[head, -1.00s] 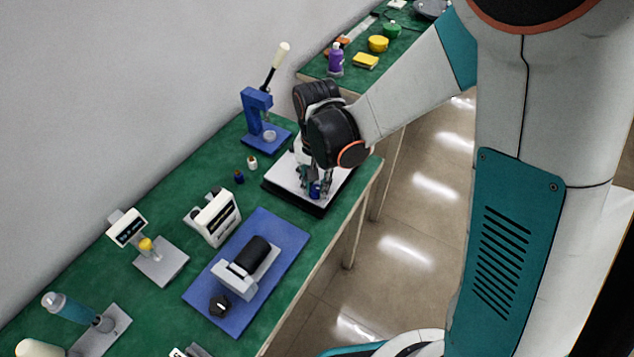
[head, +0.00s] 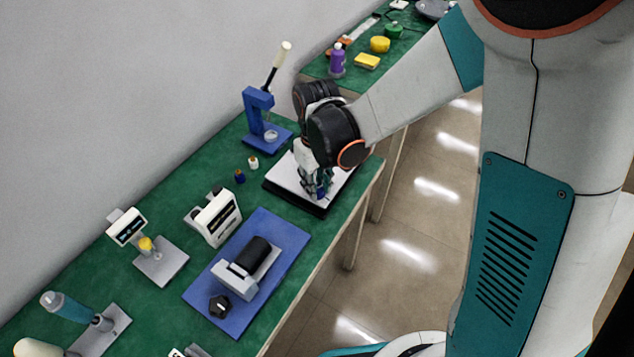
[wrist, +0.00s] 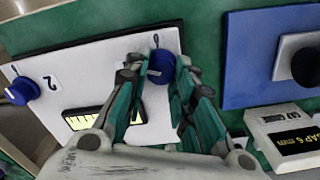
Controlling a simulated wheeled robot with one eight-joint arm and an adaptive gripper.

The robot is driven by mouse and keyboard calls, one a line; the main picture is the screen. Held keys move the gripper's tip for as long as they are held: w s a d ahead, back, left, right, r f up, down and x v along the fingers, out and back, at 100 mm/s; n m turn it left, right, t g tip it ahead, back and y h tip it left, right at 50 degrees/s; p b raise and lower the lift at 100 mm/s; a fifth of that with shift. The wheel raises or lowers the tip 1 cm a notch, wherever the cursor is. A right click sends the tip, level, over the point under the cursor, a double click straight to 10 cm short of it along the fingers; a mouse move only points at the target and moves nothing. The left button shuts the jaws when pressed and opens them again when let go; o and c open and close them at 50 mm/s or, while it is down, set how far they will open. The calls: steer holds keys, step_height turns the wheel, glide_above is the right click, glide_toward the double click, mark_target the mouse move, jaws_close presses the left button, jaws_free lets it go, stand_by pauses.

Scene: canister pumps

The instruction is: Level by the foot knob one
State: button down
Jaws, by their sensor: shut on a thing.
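The white plate (head: 286,174) with a black base sits near the front edge of the green bench. In the wrist view the plate (wrist: 165,115) carries a blue knob (wrist: 161,65) between my fingers, with a short black mark beside it. A second blue knob (wrist: 22,91) at the left has the label "2" near it. A yellow strip with black marks (wrist: 88,118) lies on the plate, partly hidden by my finger. My gripper (wrist: 160,72) is shut on the first blue knob; it also shows in the head view (head: 318,187).
A blue press (head: 258,115) stands behind the plate. Two small bottles (head: 246,169) stand left of it. A blue board (head: 212,290) with a grey and black device (head: 247,265) lies nearer, beside a white display box (head: 217,217). Another bench (head: 320,66) stands beyond.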

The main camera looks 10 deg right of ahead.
steer(key=n, duration=0.6)
steer(key=shift+s+n, duration=0.1)
steer(key=shift+n, duration=0.2)
stand_by(0.4)
steer(key=c, duration=1.3)
jaws_free()
steer(key=shift+c, duration=0.2)
step_height(320, 180, up, 8)
steer(key=shift+f, duration=0.25)
